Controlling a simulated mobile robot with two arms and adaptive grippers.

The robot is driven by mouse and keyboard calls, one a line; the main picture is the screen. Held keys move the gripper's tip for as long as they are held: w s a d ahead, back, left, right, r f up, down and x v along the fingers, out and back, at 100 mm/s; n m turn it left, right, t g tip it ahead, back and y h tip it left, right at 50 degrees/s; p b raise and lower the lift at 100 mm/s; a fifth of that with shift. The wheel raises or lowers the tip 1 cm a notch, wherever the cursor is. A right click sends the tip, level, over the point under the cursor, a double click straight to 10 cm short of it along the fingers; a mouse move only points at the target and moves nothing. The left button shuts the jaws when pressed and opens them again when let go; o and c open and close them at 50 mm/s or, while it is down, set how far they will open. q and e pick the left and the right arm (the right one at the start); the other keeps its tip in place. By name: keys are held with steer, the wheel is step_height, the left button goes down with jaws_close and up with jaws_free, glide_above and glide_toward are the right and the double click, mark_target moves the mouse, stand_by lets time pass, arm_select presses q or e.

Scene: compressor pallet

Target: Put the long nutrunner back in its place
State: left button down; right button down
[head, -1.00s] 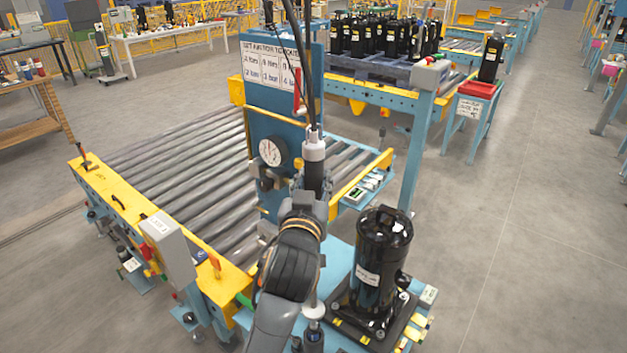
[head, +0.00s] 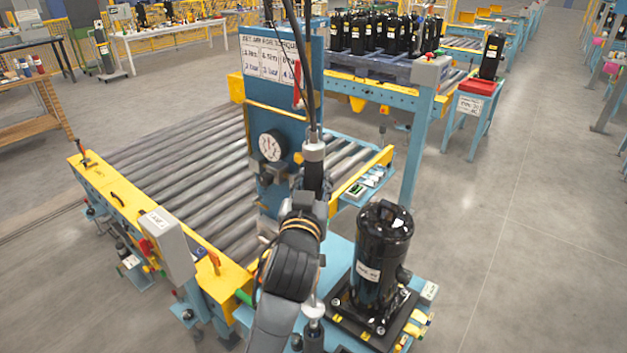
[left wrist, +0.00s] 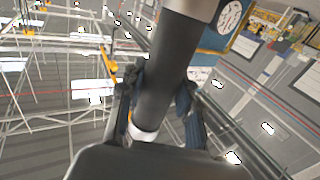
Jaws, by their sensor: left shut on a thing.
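My left gripper (head: 310,205) is shut around the dark body of the long nutrunner (head: 314,178). The nutrunner stands upright, with a silver collar on top and a black cable rising from it. In the left wrist view the fingers (left wrist: 158,95) close on both sides of its dark cylinder (left wrist: 168,65). My arm hides part of the nutrunner lower down. A silver and black part (head: 314,312) shows below my wrist; I cannot tell whether it is the tool's lower end. No empty holder for the tool is clearly visible. My right gripper is out of view.
A blue post with a pressure gauge (head: 271,146) stands just behind the nutrunner. A black compressor (head: 382,255) stands on a plate to the right, close to my arm. A roller conveyor (head: 185,165) lies to the left. Open floor (head: 480,240) lies further right.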

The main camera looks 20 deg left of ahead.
arm_select(q)
steer(key=shift+f+b, duration=4.3)
steer(key=shift+f, duration=1.35)
stand_by(1.3)
steer(key=c, duration=0.8)
jaws_free()
steer(key=shift+s, duration=0.1)
steer(key=shift+c, duration=0.2)
